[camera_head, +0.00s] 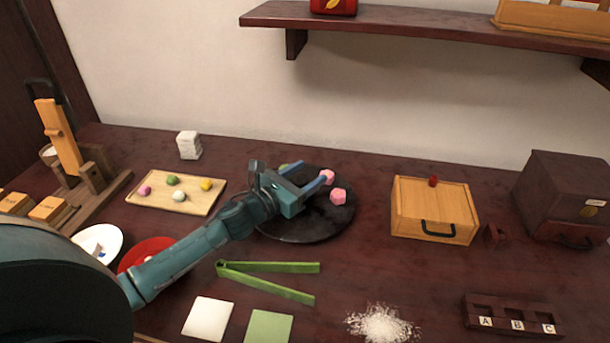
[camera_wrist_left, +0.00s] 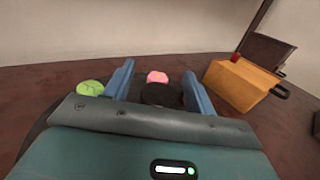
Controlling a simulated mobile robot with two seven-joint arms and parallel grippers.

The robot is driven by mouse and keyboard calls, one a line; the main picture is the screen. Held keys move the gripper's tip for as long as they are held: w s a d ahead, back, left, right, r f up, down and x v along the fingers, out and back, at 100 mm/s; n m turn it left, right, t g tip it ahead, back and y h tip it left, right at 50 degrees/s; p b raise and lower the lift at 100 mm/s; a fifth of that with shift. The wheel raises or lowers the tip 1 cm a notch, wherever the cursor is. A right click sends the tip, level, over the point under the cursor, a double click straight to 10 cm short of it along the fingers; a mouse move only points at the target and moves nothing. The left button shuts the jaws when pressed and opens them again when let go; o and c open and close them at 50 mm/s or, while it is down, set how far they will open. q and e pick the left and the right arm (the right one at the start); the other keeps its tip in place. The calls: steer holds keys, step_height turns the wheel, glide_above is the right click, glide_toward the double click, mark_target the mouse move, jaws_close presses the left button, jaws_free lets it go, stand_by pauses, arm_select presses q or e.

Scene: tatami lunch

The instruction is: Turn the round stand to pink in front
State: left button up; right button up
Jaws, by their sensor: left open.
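The round stand (camera_head: 318,228) is a dark, flat disc on the table, just right of centre in the head view. A pink piece (camera_head: 338,196) sits at its right side, and a second pink piece (camera_head: 327,177) is behind it. A green piece (camera_head: 284,168) is at the stand's back left. My left gripper (camera_head: 308,175) is open over the stand. In the left wrist view, a dark round lump (camera_wrist_left: 160,95) shows between its blue fingers, with a pink piece (camera_wrist_left: 157,76) beyond it. The gripper hides part of the stand. My right gripper is not in view.
A wooden box (camera_head: 432,206) stands to the right. Green tongs (camera_head: 266,267) lie in front. A wooden board with coloured balls (camera_head: 152,197) and a red dish (camera_head: 135,254) are left. White grains (camera_head: 380,324) lie at the front. Bare table separates the stand and the box.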

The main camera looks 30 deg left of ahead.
arm_select(q)
steer(key=shift+c, duration=0.3)
jaws_close()
stand_by(0.4)
